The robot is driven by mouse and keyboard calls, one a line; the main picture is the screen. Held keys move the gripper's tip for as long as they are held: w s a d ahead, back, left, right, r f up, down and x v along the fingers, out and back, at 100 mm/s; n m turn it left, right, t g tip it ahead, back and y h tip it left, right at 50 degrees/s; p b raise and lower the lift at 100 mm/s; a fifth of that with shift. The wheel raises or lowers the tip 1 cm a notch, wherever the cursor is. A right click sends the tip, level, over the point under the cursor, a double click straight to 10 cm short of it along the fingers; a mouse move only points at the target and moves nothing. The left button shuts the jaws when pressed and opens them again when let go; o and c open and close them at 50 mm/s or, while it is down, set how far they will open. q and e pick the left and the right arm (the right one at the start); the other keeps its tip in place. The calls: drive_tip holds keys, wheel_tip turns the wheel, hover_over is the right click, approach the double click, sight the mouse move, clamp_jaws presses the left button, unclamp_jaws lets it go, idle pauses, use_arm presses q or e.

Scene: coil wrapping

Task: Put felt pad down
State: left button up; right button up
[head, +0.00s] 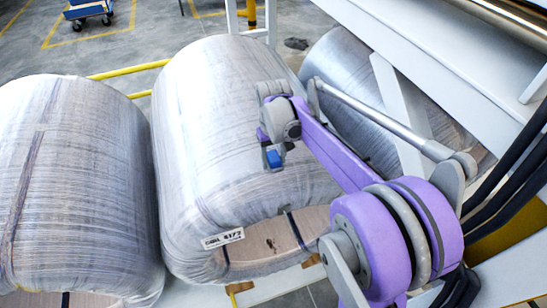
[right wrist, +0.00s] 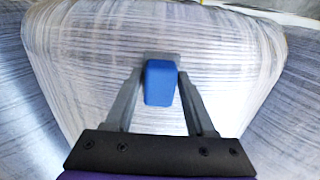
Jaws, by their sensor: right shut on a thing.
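A blue block (right wrist: 160,82), which I take to be the felt pad, sits between the fingers of my right gripper (right wrist: 158,74) in the right wrist view. A flat grey piece shows at its far end. My right gripper is shut on it. In the head view the blue block (head: 273,157) shows at the end of my purple right arm, in front of the middle wrapped coil (head: 195,115). The block is over or against the wrapped surface; I cannot tell whether it touches. My left gripper is not in view.
Another wrapped coil (head: 75,190) stands at the left and a third coil (head: 345,75) behind at the right. A white label (head: 223,239) is on the middle coil's lower edge. White machine frame (head: 430,45) and black hoses (head: 500,185) are at the right. A blue cart (head: 88,10) stands far back.

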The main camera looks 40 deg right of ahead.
sight(274, 156)
drive_tip(key=o, duration=1.2)
drive_tip(key=shift+r, duration=0.4)
wheel_tip(274, 156, up, 11)
drive_tip(key=p, duration=0.1)
drive_tip(key=s+a+f+n+t, duration=0.1)
drive_tip(key=s+a+f, duration=0.3)
drive_tip(key=s+a, duration=0.1)
drive_tip(key=s+a+f+n+t, duration=0.1)
drive_tip(key=s+a+f+t, duration=0.1)
drive_tip(key=s+a+f, duration=0.3)
drive_tip(key=s+a+f+n+t, duration=0.1)
drive_tip(key=s+a+f+t, duration=0.1)
drive_tip(key=s+a+f, duration=0.3)
drive_tip(key=shift+s+a+f+n, duration=0.25)
drive_tip(key=shift+s+a+n, duration=0.1)
drive_tip(key=shift+a, duration=0.1)
